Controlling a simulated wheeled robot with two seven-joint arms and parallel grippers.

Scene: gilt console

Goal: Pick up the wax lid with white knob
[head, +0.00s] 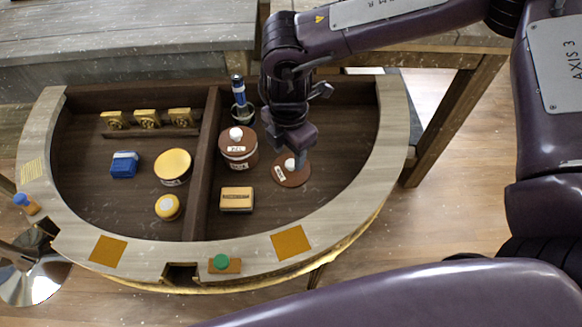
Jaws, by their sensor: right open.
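A round brown lid (297,179) with a white knob and a small pale label lies flat on the floor of the right compartment. My right gripper (298,156) reaches down from above, with its fingertips at or just over the knob. It is open and partly hides the lid's far side; I cannot tell whether it touches the knob. A brown labelled pot (239,154) with its own white knob on top stands to the left of this lid. My left gripper is not in view.
A wooden divider (207,150) splits the half-round console tray. A cup holding a blue-handled tool (239,92) and a tan block (237,199) are near the lid. The left compartment holds a blue box (124,165) and yellow-topped jars (172,165). The curved rim (340,207) bounds the front.

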